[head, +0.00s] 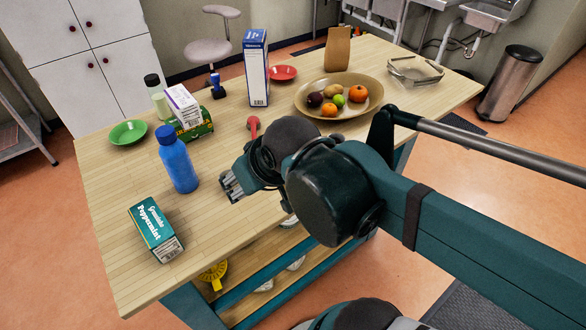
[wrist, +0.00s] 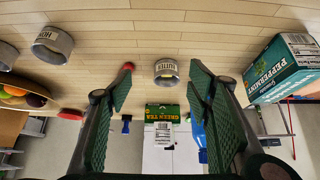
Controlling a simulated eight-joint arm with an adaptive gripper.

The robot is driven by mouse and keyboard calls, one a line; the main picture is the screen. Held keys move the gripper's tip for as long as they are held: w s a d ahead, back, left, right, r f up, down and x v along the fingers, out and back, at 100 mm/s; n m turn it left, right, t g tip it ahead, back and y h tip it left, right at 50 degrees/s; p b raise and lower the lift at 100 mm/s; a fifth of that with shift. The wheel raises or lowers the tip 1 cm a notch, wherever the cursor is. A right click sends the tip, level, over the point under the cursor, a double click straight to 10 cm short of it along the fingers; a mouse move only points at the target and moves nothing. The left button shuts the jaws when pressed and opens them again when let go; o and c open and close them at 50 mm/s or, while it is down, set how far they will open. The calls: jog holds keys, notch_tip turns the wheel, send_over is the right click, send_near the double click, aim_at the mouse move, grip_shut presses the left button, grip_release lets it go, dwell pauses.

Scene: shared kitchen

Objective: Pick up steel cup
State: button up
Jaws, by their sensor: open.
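My gripper (head: 230,186) is over the wooden table in the head view, its hand partly hidden by my arm. In the wrist view, which looks upside down, its two green-padded fingers are spread wide with nothing between the pads. A grey metallic round container lettered BUTTER (wrist: 166,70) appears in the gap, beyond the fingertips. Two more grey round containers, one lettered HON (wrist: 52,47) and one cut by the left edge (wrist: 8,57), are farther left. I cannot tell which of these is the steel cup. I cannot clearly make out any of them in the head view.
A blue bottle (head: 178,160) and a Peppermint box (head: 155,230) stand left of my gripper. A red-topped object (head: 253,125) is just behind it. A fruit bowl (head: 307,98) and a tall box (head: 256,68) stand farther back. Bare tabletop (head: 110,195) shows at left.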

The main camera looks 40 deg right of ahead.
jog(key=shift+r, duration=0.1)
jog(key=w+d+r+m+g+p, duration=0.1)
jog(key=d+m+g+p, duration=0.6)
jog(key=d+m+p, duration=0.6)
jog(key=shift+w+d+m+g+p, duration=0.35)
jog(key=shift+d+p, duration=2.4)
jog(key=shift+p, duration=1.1)
jog(key=shift+s+f, duration=0.1)
jog(key=shift+f, duration=1.2)
jog(key=shift+f, duration=0.15)
